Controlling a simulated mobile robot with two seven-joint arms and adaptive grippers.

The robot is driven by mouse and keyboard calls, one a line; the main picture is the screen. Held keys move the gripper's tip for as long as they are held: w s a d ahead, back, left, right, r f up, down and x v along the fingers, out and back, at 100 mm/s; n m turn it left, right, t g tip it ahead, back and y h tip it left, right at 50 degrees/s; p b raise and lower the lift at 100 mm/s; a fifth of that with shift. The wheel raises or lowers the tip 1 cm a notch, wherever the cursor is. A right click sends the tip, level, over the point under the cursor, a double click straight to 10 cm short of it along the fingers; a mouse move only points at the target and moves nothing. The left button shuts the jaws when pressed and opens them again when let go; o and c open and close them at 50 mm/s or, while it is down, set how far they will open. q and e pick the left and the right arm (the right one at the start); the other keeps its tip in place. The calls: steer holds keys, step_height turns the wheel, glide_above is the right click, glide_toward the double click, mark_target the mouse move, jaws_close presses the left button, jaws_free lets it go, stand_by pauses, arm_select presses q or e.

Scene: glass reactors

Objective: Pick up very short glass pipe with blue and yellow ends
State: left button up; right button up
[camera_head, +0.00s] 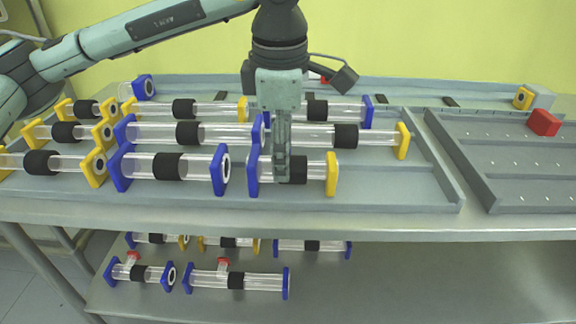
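A short clear glass pipe with a blue left end and a yellow right end (318,171) lies in the front row of the tray (400,192) on the upper shelf. It has a black band in its middle. My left gripper (282,178) points straight down at this pipe, its finger overlapping the glass and the left part of the black band. I see the gripper edge-on, so I cannot tell whether it is open or shut on the pipe. The pipe appears to rest level in the tray. My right gripper is not in view.
A pipe with two blue ends (200,167) lies close on the left. A longer blue-and-yellow pipe (372,137) lies just behind. Several more pipes fill the tray's left and back. A tray (500,160) on the right has a red block (543,122). More pipes lie on the lower shelf.

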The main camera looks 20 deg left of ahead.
arm_select(q)
steer(key=f, duration=0.2)
steer(key=w+f, duration=0.1)
steer(key=shift+a+f, duration=0.15)
steer(key=shift+f, duration=0.65)
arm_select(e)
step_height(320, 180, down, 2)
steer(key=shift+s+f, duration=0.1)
arm_select(q)
steer(key=c, duration=1.1)
steer(key=shift+r, duration=0.1)
steer(key=shift+c, duration=0.2)
